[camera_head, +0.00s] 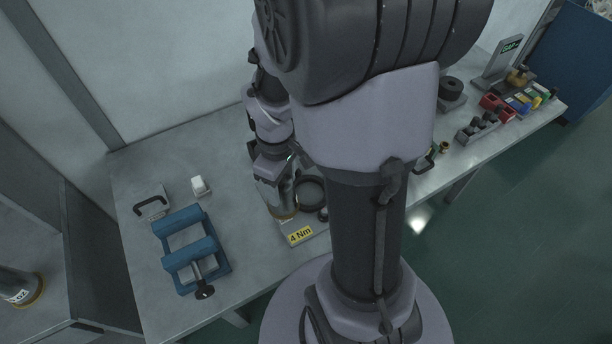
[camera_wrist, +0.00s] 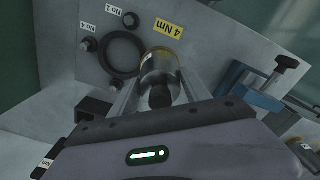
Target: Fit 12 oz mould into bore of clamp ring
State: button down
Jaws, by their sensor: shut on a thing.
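My gripper (camera_head: 277,188) is shut on a silver, tapered mould (camera_head: 284,213) with a gold band at its far end. In the wrist view my gripper (camera_wrist: 158,96) has a finger on each side of the mould (camera_wrist: 160,66), with a dark knob between them. The black clamp ring (camera_head: 323,190) lies on a plate just right of the mould in the head view. In the wrist view the clamp ring (camera_wrist: 104,39) shows its open bore, left of the mould. The mould is beside the ring, outside the bore. Its height above the plate is unclear, and its size label is not visible.
The grey plate (camera_wrist: 201,62) carries a yellow "4 Nm" label (camera_head: 300,235) and dark bolts around the ring. A blue vise (camera_head: 190,250) stands to the left. Another gold-banded cylinder (camera_head: 20,286) is at far left. Small blocks (camera_head: 478,127) sit at the right.

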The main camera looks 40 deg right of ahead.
jog(key=d+f+b, duration=0.1)
jog(key=d, duration=0.2)
jog(key=d+f+b, duration=0.1)
jog(key=d+f, duration=0.1)
jog(key=d+f+b, duration=0.1)
jog(key=d+b, duration=0.1)
jog(key=d, duration=0.1)
jog(key=shift+w+d+f, duration=0.1)
jog(key=shift+d+f, duration=0.25)
jog(key=shift+r, duration=0.2)
jog(key=c, duration=0.5)
grip_release()
jog(key=shift+f, duration=0.1)
